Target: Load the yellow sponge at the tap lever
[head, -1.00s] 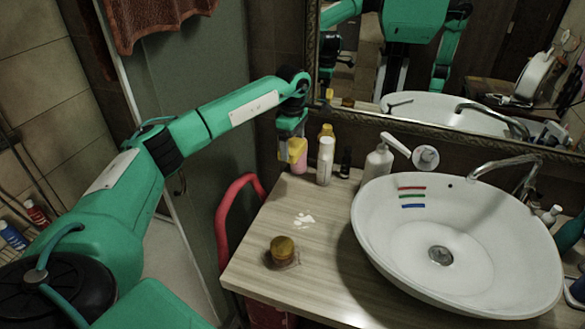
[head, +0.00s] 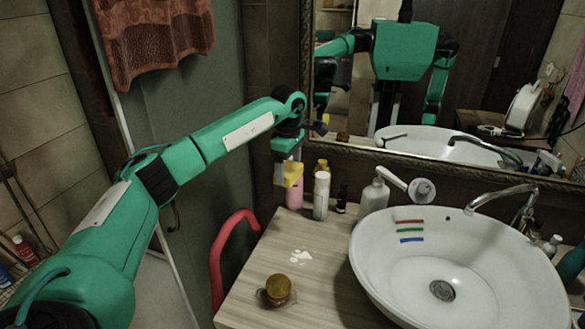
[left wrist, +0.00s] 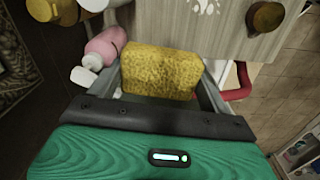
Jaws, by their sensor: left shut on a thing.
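My left gripper (head: 289,168) is shut on the yellow sponge (head: 291,176) and holds it above the back left corner of the counter, in front of the pink bottle. In the left wrist view the sponge (left wrist: 160,75) fills the gap between the two fingers. The curved metal tap (head: 503,190) stands at the right, behind the white basin (head: 365,262), far from the sponge. Its lever is too small to make out clearly. My right gripper is not seen directly.
A pink bottle (head: 294,194), a white bottle (head: 321,196) and a pump dispenser (head: 374,197) stand along the counter's back. A brown-lidded jar (head: 277,290) is at the front of the counter (head: 318,290). A mirror (head: 480,90) hangs behind. A red tube (head: 216,260) curves beside the counter.

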